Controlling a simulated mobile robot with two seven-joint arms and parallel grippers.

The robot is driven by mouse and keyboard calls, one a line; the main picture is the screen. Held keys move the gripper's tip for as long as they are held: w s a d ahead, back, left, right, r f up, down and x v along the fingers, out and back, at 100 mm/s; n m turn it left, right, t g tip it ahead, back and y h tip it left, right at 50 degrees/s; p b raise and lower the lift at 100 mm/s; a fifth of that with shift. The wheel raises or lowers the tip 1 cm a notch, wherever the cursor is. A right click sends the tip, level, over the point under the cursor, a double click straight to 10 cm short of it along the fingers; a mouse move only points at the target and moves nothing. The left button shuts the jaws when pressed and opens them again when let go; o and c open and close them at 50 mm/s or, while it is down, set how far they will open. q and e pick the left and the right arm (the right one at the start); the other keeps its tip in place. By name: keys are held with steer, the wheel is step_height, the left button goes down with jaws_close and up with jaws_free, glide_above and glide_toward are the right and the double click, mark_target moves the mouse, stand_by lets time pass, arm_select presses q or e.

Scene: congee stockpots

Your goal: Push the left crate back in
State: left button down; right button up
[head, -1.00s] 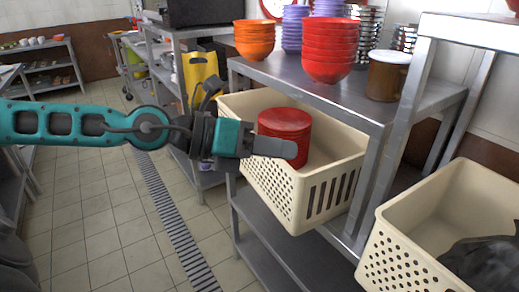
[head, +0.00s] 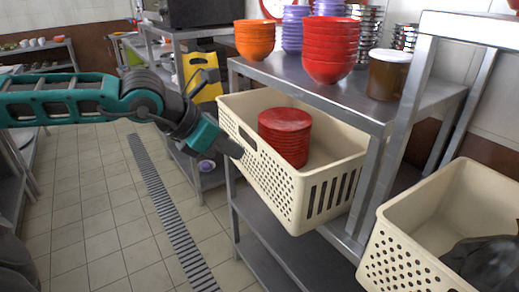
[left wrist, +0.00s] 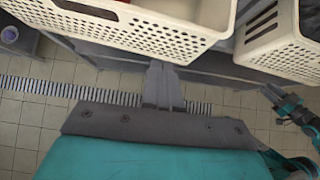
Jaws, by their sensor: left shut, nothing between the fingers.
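The left crate (head: 281,189), cream with a perforated side, juts out from the shelf below the steel top. A stack of red dishes (head: 285,135) stands in it. My left gripper (head: 236,150) is shut and empty, its tip in front of the crate's long outer side near the handle slot. I cannot tell whether it touches. In the left wrist view the shut fingers (left wrist: 163,86) point at the crate's lower edge (left wrist: 130,38). Part of my right arm shows at the right of that view, its gripper (left wrist: 270,93) small and unclear.
A second cream crate (head: 405,262) with a dark bag (head: 484,264) stands at the right, beyond a steel post (head: 393,140). Red bowls (head: 330,50) and a brown tub (head: 388,75) stand on the top.

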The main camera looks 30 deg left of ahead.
mark_target(271, 156)
arm_select(q)
steer(key=shift+w+d+f+p, duration=0.3)
steer(key=shift+w+d+f, duration=0.15)
steer(key=shift+w, duration=0.6)
steer(key=shift+w+d+f+p, duration=0.35)
steer(key=shift+w+d+f, duration=0.1)
steer(key=shift+w, duration=0.55)
steer(key=shift+w+d+f+p, duration=0.3)
steer(key=shift+w+d+f, duration=0.15)
steer(key=shift+w, duration=0.6)
steer(key=shift+w, duration=0.1)
steer(key=w+d+b, duration=0.1)
steer(key=w+d, duration=0.3)
steer(key=w, duration=0.6)
